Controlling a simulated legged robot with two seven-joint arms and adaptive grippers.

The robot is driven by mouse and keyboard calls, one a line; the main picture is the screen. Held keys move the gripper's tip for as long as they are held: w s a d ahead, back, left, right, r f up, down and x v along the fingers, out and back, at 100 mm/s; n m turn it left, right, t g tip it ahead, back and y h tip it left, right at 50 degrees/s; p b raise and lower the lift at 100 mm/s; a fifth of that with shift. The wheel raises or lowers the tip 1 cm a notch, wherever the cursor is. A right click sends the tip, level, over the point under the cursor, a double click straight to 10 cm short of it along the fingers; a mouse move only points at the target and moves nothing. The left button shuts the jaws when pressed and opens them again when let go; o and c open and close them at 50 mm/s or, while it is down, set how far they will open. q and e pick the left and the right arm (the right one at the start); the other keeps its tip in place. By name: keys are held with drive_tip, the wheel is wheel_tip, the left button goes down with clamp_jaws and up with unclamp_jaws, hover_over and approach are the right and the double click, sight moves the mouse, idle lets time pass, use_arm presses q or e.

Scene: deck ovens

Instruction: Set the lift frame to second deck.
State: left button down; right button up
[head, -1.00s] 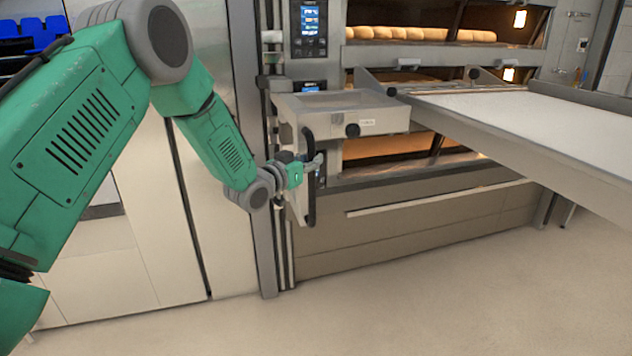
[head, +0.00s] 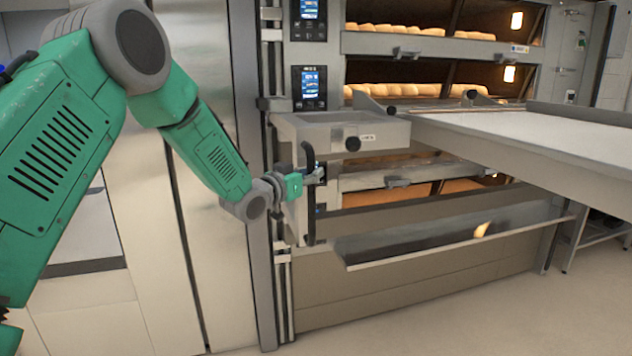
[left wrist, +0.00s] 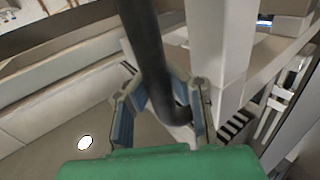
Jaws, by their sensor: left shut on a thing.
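The lift frame (head: 380,133) is a pale metal bracket on a vertical rail at the oven's left side. A long flat loader bed (head: 540,125) extends from it to the right. Its black curved handle (head: 309,220) hangs at its left end and also shows in the left wrist view (left wrist: 146,42). My left gripper (head: 315,175) is shut on this handle, with a finger on either side of it in the left wrist view (left wrist: 160,108). The bed's near end sits just below the lower visible row of loaves. My right gripper is not in view.
The deck oven has lit control panels (head: 310,88) and loaves (head: 412,91) in its upper visible decks. A flat lower panel (head: 455,245) juts out below the frame. A tall pale cabinet (head: 205,200) stands at left. The floor (head: 480,320) in front is clear.

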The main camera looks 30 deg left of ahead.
use_arm(q)
drive_tip(key=shift+s+f, duration=0.15)
drive_tip(key=shift+f, duration=0.2)
drive_tip(key=c, duration=1.7)
unclamp_jaws()
drive_tip(key=shift+s+a, duration=0.1)
drive_tip(key=shift+o, duration=1.4)
drive_tip(key=shift+s, duration=0.15)
drive_tip(key=s+a, duration=0.2)
drive_tip(key=s, duration=1)
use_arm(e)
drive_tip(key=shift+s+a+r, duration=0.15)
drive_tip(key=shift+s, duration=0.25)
use_arm(q)
drive_tip(key=shift+d, duration=0.1)
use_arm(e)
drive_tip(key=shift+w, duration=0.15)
